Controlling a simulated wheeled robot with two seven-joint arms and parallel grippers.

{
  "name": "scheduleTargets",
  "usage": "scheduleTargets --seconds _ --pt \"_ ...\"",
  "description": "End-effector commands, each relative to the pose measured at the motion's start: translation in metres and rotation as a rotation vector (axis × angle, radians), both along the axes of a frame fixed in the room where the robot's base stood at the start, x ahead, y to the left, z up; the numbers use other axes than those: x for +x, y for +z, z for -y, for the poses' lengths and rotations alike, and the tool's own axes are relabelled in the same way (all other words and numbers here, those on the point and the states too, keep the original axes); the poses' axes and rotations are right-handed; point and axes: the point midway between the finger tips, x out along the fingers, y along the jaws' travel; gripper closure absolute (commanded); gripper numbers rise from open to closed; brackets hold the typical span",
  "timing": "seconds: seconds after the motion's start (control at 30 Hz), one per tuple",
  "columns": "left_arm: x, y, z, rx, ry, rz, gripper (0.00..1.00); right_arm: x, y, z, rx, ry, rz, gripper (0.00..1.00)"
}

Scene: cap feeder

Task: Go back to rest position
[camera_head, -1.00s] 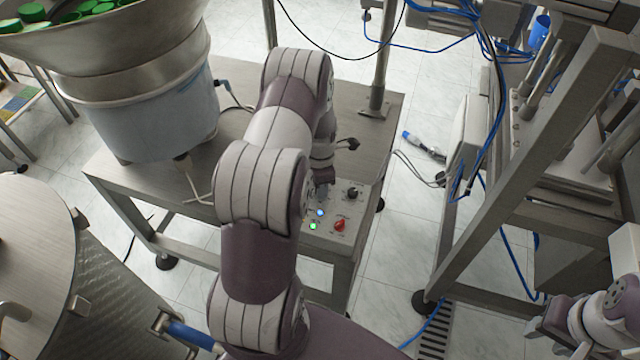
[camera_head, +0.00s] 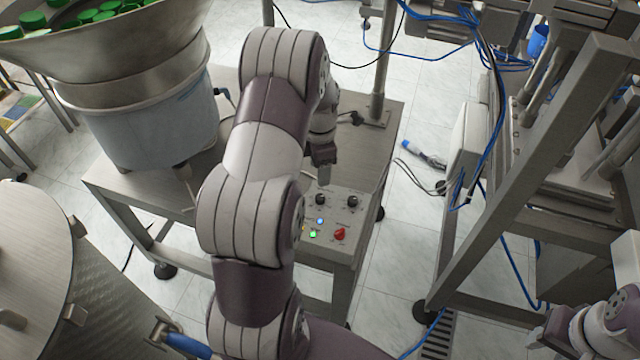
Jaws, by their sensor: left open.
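My left arm reaches in from the bottom and bends over the steel table (camera_head: 375,140). My left gripper (camera_head: 323,168) points down behind the control panel (camera_head: 335,205), above the tabletop. It is open, with nothing seen in it, and looks apart from the knobs. The panel has two black knobs, a red knob (camera_head: 340,234), a lit blue button (camera_head: 320,221) and a lit green button (camera_head: 313,234). Part of my right arm (camera_head: 605,325) shows in the bottom right corner. Its fingers are not clear enough to tell their state.
A feeder bowl (camera_head: 130,50) with green caps (camera_head: 98,18) stands on the table's left. A round steel drum (camera_head: 35,250) is at the lower left. A steel machine frame (camera_head: 540,160) with blue hoses stands at the right. Open tiled floor lies between table and frame.

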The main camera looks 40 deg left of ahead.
Motion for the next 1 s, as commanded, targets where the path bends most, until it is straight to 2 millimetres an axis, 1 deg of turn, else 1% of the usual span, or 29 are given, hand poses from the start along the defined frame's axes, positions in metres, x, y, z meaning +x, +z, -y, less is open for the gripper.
scheduleTargets --seconds 0.03,0.1,0.2,0.7,0.77,0.83,0.87,0.93,0.97,1.0 --pt "0.001 0.008 0.0 0.002 0.0 0.003 0.46 0.0 -0.001 0.0 0.0 0.0 0.0 0.57" --pt "0.0 0.017 0.0 0.0 0.0 0.001 0.46 0.0 -0.002 0.0 0.0 0.0 0.0 0.57" --pt "0.0 0.023 0.0 0.0 0.0 -0.001 0.46 0.0 -0.002 0.0 0.0 0.0 0.0 0.57" --pt "0.0 0.024 0.0 0.0 -0.001 -0.001 0.46 0.0 -0.002 0.0 0.0 0.0 0.0 0.57" --pt "0.0 0.024 0.0 -0.001 -0.031 -0.001 0.46 0.0 -0.002 0.0 0.0 0.0 0.0 0.57" --pt "0.002 0.024 -0.001 0.005 -0.153 0.007 0.46 0.0 -0.002 0.0 0.0 0.0 0.0 0.57" --pt "0.002 0.023 -0.001 0.009 -0.242 0.012 0.46 0.0 -0.002 0.0 0.0 0.0 0.0 0.57" --pt "-0.01 0.015 0.005 0.003 -0.524 0.001 0.46 0.0 -0.002 0.0 0.0 0.0 0.0 0.57" --pt "-0.018 0.014 0.009 0.001 -0.673 -0.002 0.46 0.0 -0.002 0.0 0.0 0.0 0.0 0.57" --pt "-0.028 0.016 0.019 0.001 -0.893 -0.001 0.46 0.0 -0.002 0.0 0.0 0.0 0.0 0.57"
